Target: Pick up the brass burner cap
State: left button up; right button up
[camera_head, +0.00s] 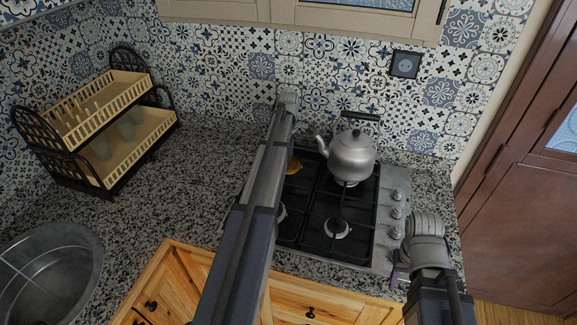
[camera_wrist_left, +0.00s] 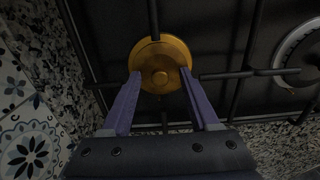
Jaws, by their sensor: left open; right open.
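The brass burner cap (camera_head: 293,166) sits on the back-left burner of the stove, mostly hidden behind my left arm in the head view.
A grey kettle (camera_head: 352,157) stands on the back-right burner of the black-grated stove (camera_head: 335,215). Dark grate bars (camera_wrist_left: 225,75) lie around the cap. A dish rack (camera_head: 95,125) and a sink (camera_head: 48,270) are at the left. Granite counter between is clear.

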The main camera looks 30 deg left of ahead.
pick_arm(q)
grip_shut()
dwell(0.4)
